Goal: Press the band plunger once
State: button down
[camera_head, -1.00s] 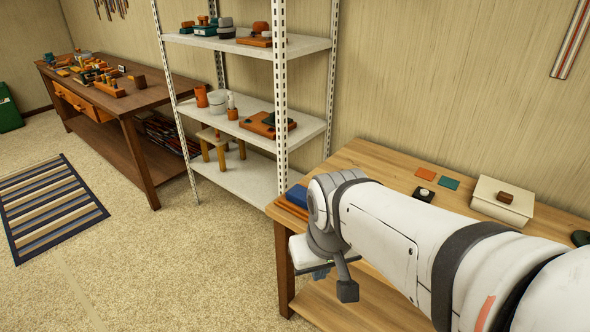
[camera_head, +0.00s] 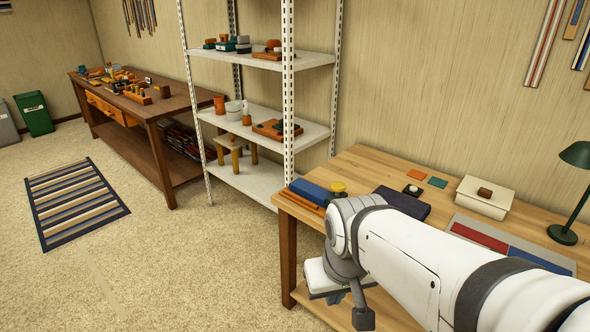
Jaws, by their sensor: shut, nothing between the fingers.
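I cannot tell for certain which thing is the band plunger. On the light wooden table, a small dark square block with a pale round top (camera_head: 412,190) sits near the back. A yellow round knob (camera_head: 338,187) stands at the left end beside a blue block (camera_head: 311,193); its base is hard to make out. My gripper (camera_head: 348,306) hangs at the table's front left side, below the top's level in the picture, apart from both. It is shut and empty. My arm hides part of the tabletop.
The light table (camera_head: 375,158) also bears a dark blue flat block (camera_head: 402,204), orange and teal squares, a cream box (camera_head: 484,197), a red and blue board (camera_head: 480,238) and a green lamp (camera_head: 563,234). A metal shelf (camera_head: 262,182) stands left.

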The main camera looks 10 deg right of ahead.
aim_at(337, 186)
jog(key=z, duration=0.15)
jog(key=i, duration=0.95)
jog(key=u, duration=0.05)
